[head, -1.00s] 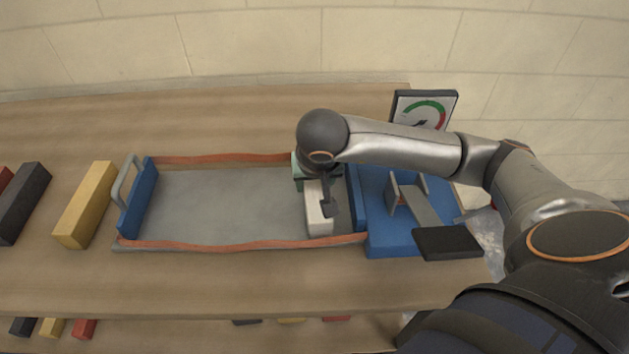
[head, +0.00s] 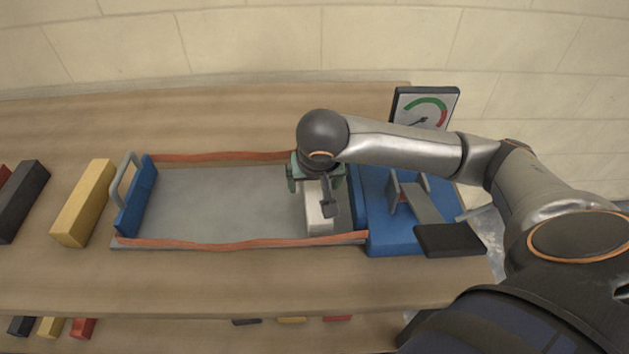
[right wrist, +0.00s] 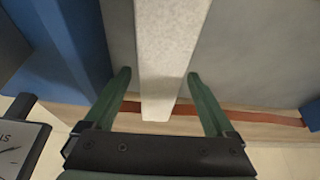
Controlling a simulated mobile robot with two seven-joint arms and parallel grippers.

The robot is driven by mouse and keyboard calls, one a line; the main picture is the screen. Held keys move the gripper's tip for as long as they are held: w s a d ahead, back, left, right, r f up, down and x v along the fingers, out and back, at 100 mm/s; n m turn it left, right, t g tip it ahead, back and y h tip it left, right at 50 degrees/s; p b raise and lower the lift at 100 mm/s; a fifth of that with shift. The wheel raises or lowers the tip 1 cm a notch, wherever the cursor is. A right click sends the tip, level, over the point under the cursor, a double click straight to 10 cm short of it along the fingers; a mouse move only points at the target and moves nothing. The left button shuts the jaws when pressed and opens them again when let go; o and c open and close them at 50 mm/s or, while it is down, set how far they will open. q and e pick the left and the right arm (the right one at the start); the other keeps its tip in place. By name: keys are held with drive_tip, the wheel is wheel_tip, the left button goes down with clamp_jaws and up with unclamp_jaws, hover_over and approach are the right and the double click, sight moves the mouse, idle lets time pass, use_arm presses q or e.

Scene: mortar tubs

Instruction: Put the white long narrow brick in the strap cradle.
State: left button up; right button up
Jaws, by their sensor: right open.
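The white long narrow brick (head: 319,212) lies on the grey bed of the strap cradle (head: 222,208), at its right end beside the blue end block (head: 357,197). My right gripper (right wrist: 161,82) is open, its green fingers on either side of the brick with gaps between, in the right wrist view. The brick (right wrist: 168,50) runs out between the fingers there. In the head view my right arm hides part of the brick and most of the gripper. My left gripper is not in view.
Orange straps (head: 230,244) run along both long sides of the cradle. A blue end plate with a grey handle (head: 136,195) closes its left end. A yellow brick (head: 84,203) and a black brick (head: 22,201) lie left. A dial gauge (head: 424,108) stands right.

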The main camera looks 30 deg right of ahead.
drive_tip(key=p+v, duration=0.2)
drive_tip(key=v, duration=1)
drive_tip(key=shift+r, duration=0.25)
